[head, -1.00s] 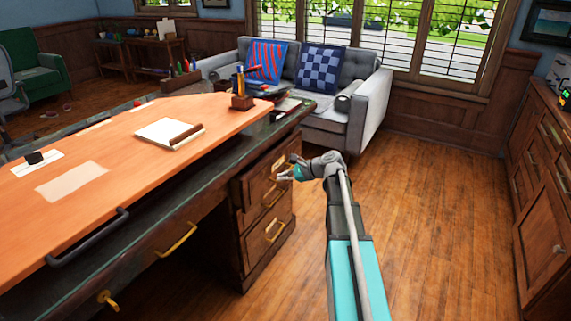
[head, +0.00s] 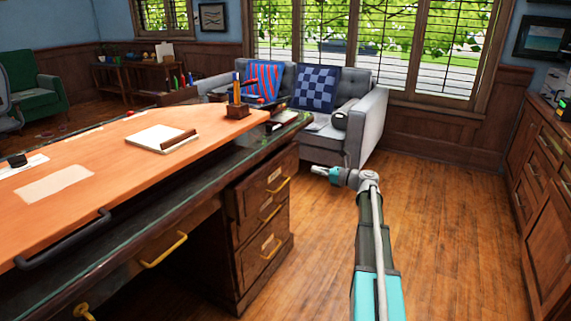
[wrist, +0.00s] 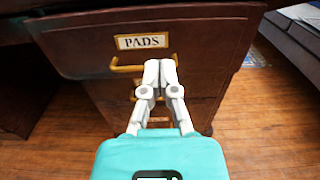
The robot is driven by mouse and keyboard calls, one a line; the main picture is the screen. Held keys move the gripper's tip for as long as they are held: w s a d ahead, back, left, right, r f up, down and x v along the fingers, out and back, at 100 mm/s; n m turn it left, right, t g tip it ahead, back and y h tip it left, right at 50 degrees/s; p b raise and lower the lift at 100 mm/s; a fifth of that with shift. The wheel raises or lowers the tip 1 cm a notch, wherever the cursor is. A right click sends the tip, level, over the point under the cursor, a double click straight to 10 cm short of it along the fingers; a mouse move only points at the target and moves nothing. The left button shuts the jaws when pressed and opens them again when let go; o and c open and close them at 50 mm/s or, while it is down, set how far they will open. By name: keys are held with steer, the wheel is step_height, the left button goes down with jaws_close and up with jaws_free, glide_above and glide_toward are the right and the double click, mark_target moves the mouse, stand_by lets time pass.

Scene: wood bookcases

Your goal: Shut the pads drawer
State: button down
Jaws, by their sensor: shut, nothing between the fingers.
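The pads drawer (head: 258,192) is the top drawer of the dark wood desk's right pedestal. In the wrist view its front (wrist: 95,50) carries a "PADS" label (wrist: 141,42) and a brass handle (wrist: 125,67). The front stands out past the drawer fronts below it, so the drawer looks partly open. My gripper (head: 316,170) is shut and empty, to the right of the drawer front in the head view, with a gap between them. In the wrist view its closed fingertips (wrist: 161,66) overlap the right part of the handle; contact cannot be told there.
The desk top (head: 95,165) holds a notepad (head: 160,138) and a pen holder (head: 237,108). Lower drawers (head: 265,250) sit under the pads drawer. A grey sofa (head: 365,120) stands behind, and a wood cabinet (head: 545,200) is at right. The floor between is clear.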

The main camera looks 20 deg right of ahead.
mark_target(278, 160)
steer(key=shift+w, duration=0.1)
steer(key=x, duration=1.4)
steer(key=x, duration=0.5)
steer(key=shift+w+a+r, duration=0.1)
steer(key=shift+a, duration=0.1)
stand_by(0.4)
steer(key=shift+s+d, duration=0.35)
steer(key=shift+s, duration=0.15)
steer(key=v, duration=1.3)
steer(key=shift+s+d, duration=0.2)
steer(key=shift+d, duration=0.05)
